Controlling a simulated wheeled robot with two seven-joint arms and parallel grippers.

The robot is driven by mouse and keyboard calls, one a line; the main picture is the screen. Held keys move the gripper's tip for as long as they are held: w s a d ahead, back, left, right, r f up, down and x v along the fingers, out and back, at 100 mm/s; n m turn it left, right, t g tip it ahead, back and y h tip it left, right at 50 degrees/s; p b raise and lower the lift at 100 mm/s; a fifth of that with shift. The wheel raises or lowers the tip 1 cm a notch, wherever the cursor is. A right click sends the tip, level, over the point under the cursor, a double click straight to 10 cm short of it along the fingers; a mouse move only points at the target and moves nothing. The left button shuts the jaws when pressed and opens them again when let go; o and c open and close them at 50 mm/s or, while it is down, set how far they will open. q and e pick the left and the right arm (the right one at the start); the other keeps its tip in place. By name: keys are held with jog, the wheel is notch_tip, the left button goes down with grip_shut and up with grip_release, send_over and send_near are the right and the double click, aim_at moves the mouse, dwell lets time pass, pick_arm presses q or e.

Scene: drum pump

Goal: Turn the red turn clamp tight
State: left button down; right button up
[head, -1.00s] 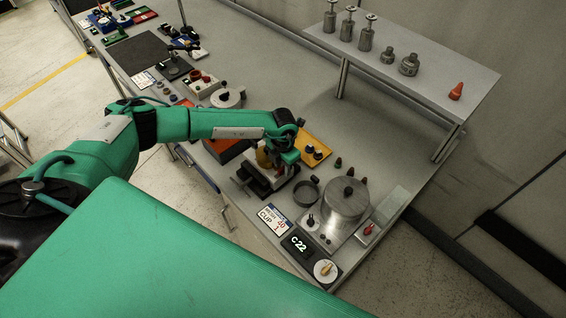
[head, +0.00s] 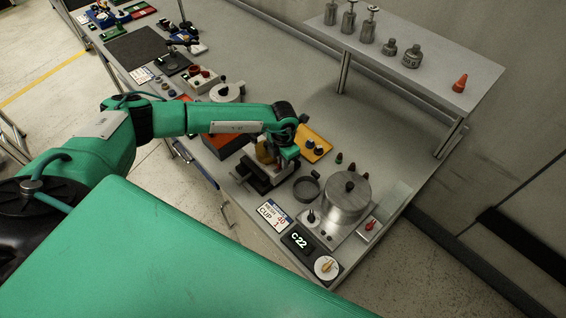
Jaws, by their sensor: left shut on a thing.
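My left gripper (head: 287,154) reaches in from the left and points down over a small pump fixture (head: 258,183) with a dark base and pale body. A yellow-brown rounded part (head: 264,152) of the fixture shows just left of the gripper. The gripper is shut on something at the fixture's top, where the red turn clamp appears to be. The fingers and wrist hide the clamp, so its angle cannot be told. My right gripper is out of view.
A yellow-orange tray (head: 318,152) with dark knobs lies close behind the gripper. A dark ring (head: 307,189) and a large metal pot (head: 347,200) stand to the right. A display reading c22 (head: 298,240) is in front. A raised shelf (head: 420,75) holds metal weights.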

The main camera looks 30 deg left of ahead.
pick_arm(q)
jog(key=m+b, duration=1.4)
jog(key=b, duration=0.5)
jog(key=shift+f+b, duration=0.2)
jog(key=shift+b, duration=0.1)
jog(key=shift+r+m+b, duration=0.2)
jog(key=shift+m+b, duration=0.8)
jog(key=shift+b, duration=0.1)
jog(key=shift+r+m, duration=0.1)
jog(key=shift+m, duration=0.2)
jog(key=c, duration=1.6)
grip_release()
jog(key=shift+o, duration=0.6)
jog(key=shift+b, duration=0.3)
